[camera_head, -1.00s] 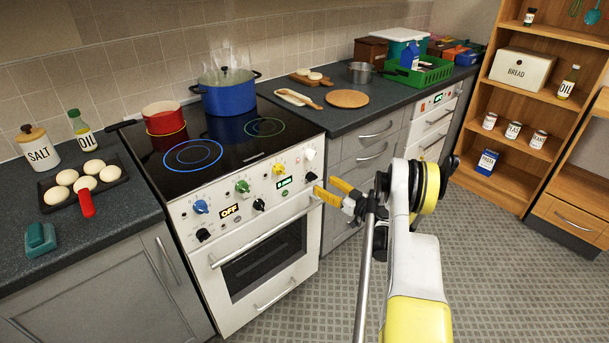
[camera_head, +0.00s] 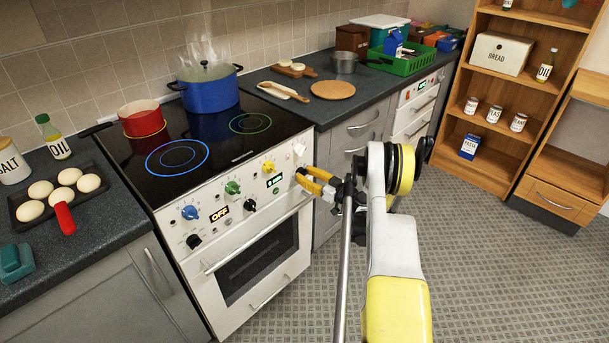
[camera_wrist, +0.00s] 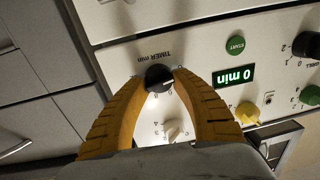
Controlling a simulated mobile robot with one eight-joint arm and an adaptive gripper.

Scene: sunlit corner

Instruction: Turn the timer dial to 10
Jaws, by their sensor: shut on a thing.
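In the head view, my gripper (camera_head: 300,176) reaches the right end of the panel and hides the dial. The green timer display (camera_wrist: 234,77) reads "0 min" in the wrist view; it also shows in the head view (camera_head: 274,180).
A white knob (camera_wrist: 172,130), a yellow knob (camera_wrist: 247,113) and the green START button (camera_wrist: 235,45) are close to the dial. A steaming blue pot (camera_head: 210,93) and a red pot (camera_head: 143,120) stand on the cooktop. Floor to the right is clear.

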